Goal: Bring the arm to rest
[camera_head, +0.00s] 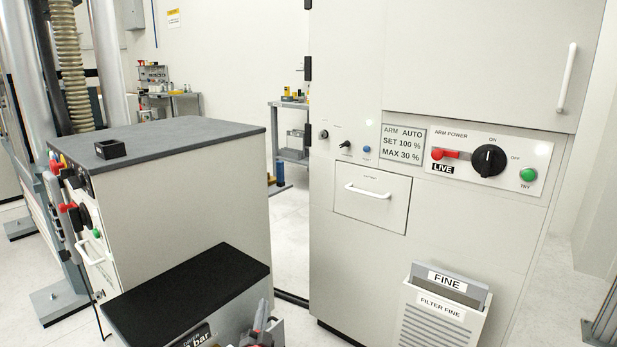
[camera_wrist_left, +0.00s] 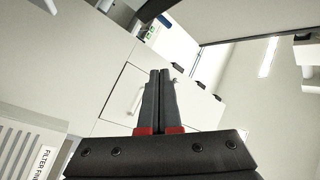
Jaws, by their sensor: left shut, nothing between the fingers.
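My left gripper (camera_head: 262,312) shows at the bottom of the head view, in front of the white cabinet, beside a low black-topped box. In the left wrist view its two dark fingers (camera_wrist_left: 159,76) are closed together with nothing between them. The cabinet (camera_head: 360,255) carries a panel (camera_head: 478,185) marked ARM POWER. On it are a red handle (camera_head: 450,154) lying sideways, a black rotary knob (camera_head: 489,161) between ON and OFF marks, a LIVE label (camera_head: 442,169) and a green TRY button (camera_head: 528,175). A display (camera_head: 403,145) reads ARM AUTO, SET 100 %, MAX 30 %. My right gripper is not in view.
A grey-topped machine cabinet (camera_head: 205,205) stands left, with a small black block (camera_head: 110,148) on top. The low black-topped box (camera_head: 187,285) stands before it. A FILTER FINE holder (camera_head: 440,312) is on the white cabinet's lower front. A closed drawer (camera_head: 372,197) is above.

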